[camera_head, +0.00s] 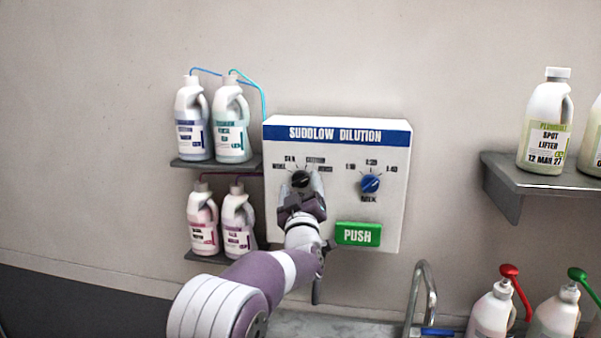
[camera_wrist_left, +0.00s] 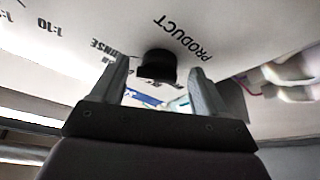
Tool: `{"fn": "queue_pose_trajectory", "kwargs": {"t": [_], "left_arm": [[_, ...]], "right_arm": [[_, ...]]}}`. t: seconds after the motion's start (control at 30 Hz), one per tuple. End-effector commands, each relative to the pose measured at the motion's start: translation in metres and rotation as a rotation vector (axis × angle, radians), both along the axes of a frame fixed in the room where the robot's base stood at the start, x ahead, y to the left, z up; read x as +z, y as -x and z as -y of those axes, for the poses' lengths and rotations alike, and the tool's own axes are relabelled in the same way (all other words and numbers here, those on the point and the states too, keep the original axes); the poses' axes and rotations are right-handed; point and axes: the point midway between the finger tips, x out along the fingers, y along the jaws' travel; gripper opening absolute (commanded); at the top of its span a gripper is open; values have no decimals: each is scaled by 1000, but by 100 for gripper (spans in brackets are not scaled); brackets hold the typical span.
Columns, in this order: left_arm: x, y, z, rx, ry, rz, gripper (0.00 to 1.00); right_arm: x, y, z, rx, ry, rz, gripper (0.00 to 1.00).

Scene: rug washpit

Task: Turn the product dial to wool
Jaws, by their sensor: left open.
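The product dial is a black knob (camera_head: 300,179) on the left of the white dilution panel (camera_head: 385,215). Labels arc above it; the left one looks like wool, and the others are small or partly hidden. My left gripper (camera_head: 302,192) is in front of the dial and covers part of it. In the left wrist view the dial (camera_wrist_left: 157,66) sits beyond and between the open fingertips of my left gripper (camera_wrist_left: 158,75), with space on both sides. I cannot tell which label the dial points to. My right gripper is not in view.
A blue mix dial (camera_head: 370,183) is right of the product dial, above a green PUSH button (camera_head: 358,234). Bottles stand on shelves (camera_head: 215,163) left of the panel. A shelf (camera_head: 545,180) and a metal tap (camera_head: 420,285) are on the right.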

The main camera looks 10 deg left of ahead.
Motion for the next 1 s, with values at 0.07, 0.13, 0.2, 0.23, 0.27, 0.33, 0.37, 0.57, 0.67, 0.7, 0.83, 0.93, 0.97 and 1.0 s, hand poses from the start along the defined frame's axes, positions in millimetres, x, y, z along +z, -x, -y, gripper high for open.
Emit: {"fn": "queue_pose_trajectory", "kwargs": {"t": [0.07,0.13,0.2,0.23,0.27,0.33,0.37,0.57,0.67,0.7,0.83,0.93,0.97,1.0], "left_arm": [[3,-5,-1,0,0,0,74],[3,-7,-2,1,0,1,74],[3,-8,-2,0,0,1,74],[2,-8,-2,1,0,1,74],[2,-8,-2,0,0,1,74],[2,-8,-2,0,0,0,74],[2,-8,-2,0,0,0,74],[2,-8,-2,0,0,0,18],[2,-8,-2,-1,0,-1,18],[2,-8,-2,-1,1,-1,18],[1,-8,-1,-1,14,-1,18],[0,-8,-1,-1,43,0,18],[0,-7,-1,-1,55,-1,18],[0,-8,-1,-1,75,0,18]], "right_arm": [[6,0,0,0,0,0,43],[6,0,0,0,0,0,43],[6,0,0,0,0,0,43],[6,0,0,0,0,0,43],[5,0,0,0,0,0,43],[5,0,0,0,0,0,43],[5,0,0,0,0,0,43],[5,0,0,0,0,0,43],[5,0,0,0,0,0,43],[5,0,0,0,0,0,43],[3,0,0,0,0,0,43],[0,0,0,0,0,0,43],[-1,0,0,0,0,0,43],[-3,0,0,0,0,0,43]]}}
